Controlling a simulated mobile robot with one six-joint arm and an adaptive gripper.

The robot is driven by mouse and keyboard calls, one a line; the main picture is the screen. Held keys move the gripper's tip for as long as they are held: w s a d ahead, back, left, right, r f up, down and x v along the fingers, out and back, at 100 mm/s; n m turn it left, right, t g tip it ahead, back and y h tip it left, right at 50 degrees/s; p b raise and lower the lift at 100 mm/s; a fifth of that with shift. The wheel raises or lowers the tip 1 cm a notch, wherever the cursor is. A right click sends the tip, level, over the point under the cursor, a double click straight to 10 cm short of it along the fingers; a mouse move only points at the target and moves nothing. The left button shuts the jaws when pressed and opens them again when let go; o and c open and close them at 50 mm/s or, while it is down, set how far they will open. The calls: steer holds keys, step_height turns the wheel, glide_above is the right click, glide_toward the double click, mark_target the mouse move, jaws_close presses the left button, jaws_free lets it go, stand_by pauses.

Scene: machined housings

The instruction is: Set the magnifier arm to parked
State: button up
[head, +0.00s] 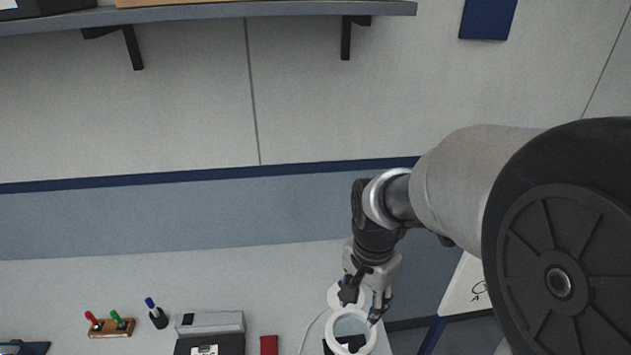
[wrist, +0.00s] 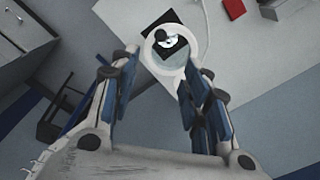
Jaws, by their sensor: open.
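The rest of the arm is hidden.
A red block (head: 269,345), a grey case (head: 209,323), a marker holder (head: 110,328) and a blue-capped marker (head: 156,314) stand left on the bench. A shelf (head: 230,10) hangs above. In the wrist view a dark stool-like frame (wrist: 62,112) stands beyond the bench edge.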

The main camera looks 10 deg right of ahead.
mark_target(354, 345)
steer(key=shift+m, duration=0.4)
steer(key=f+b, duration=0.1)
steer(key=f, duration=1.1)
steer(key=f+b, duration=0.1)
steer(key=f, duration=0.5)
steer(key=shift+w+f+b, duration=0.1)
steer(key=shift+w+b, duration=0.2)
steer(key=shift+b, duration=0.05)
steer(key=shift+c, duration=0.6)
jaws_close()
